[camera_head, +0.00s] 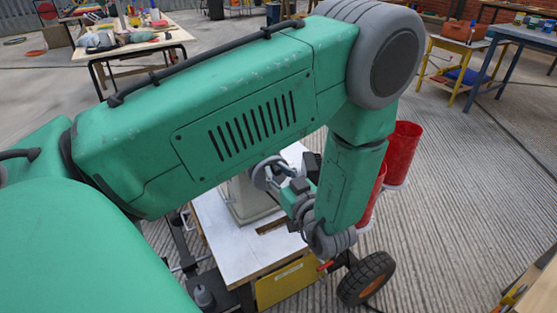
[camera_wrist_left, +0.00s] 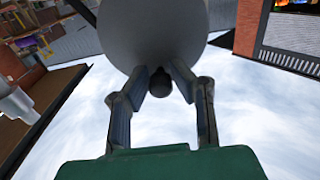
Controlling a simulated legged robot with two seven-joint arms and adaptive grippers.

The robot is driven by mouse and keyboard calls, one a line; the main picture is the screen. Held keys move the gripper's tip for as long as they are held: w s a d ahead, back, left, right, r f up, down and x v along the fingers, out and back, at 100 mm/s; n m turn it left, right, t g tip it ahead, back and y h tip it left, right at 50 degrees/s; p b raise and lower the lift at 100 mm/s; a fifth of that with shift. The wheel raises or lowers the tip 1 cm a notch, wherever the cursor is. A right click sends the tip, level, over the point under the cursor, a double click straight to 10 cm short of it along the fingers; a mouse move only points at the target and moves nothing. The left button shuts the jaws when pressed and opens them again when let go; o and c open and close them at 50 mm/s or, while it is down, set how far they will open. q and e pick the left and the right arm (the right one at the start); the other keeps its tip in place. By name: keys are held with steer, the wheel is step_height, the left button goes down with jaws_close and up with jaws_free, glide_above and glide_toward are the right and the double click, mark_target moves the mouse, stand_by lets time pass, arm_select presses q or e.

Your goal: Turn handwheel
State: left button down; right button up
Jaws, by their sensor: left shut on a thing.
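The handwheel (camera_head: 262,178) shows as a grey curved part at the grey housing (camera_head: 243,203) on the white-topped cart. My green left arm hides much of it. My left gripper (camera_head: 284,177) reaches it from the right side. In the left wrist view the two fingers of my left gripper (camera_wrist_left: 160,76) close in on a dark round knob (camera_wrist_left: 159,86) in front of a large grey round body (camera_wrist_left: 155,35). The gripper is shut on this knob. My right gripper is in neither view.
The cart's white top (camera_head: 235,258) has a slot near its right side and a black wheel (camera_head: 366,279) below. Red buckets (camera_head: 402,152) stand just right of my arm. Workbenches (camera_head: 130,47) stand at the back. Ribbed floor (camera_head: 450,200) is clear at right.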

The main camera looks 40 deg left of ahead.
arm_select(q)
steer(key=shift+d+f, duration=0.1)
stand_by(0.3)
steer(key=c, duration=1.4)
jaws_free()
steer(key=shift+d, duration=0.15)
steer(key=v, duration=1.2)
